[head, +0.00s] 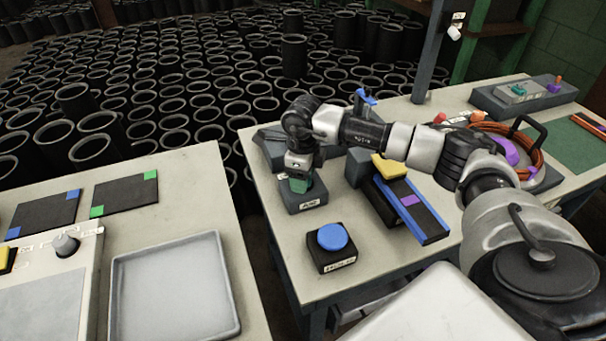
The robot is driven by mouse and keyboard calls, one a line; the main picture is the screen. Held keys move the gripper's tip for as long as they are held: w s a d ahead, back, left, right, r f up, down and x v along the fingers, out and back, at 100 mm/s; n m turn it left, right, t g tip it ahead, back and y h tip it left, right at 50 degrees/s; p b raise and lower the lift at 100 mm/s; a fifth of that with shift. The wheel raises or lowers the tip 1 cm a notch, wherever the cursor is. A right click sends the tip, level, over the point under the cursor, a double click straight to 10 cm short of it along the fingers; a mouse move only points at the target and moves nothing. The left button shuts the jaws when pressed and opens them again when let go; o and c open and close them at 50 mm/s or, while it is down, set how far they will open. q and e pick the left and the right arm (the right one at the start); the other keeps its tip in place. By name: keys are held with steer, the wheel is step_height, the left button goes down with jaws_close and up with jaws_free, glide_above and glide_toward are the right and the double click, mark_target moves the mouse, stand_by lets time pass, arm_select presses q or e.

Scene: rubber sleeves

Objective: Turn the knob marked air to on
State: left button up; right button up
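The knob (300,185) is green and sits on a small dark box (302,202) near the left edge of the right table. A white label on the box's front seems to read AIR. My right gripper (299,174) points down right over the knob and hides its top. I cannot tell whether the fingers are closed on the knob or only around it. The knob's pointer and any on mark are too small or hidden to read. My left gripper is not in view.
A black box with a blue button (332,237) stands in front of the knob box. A blue-edged dark block (411,208) and a yellow piece (389,166) lie to the right. An orange cable coil (508,135) lies further right. A grey tray (175,290) is on the left table.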

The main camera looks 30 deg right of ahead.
steer(key=shift+o, duration=0.6)
steer(key=shift+r, duration=0.1)
step_height(320, 180, up, 11)
steer(key=b, duration=0.1)
steer(key=shift+f, duration=0.2)
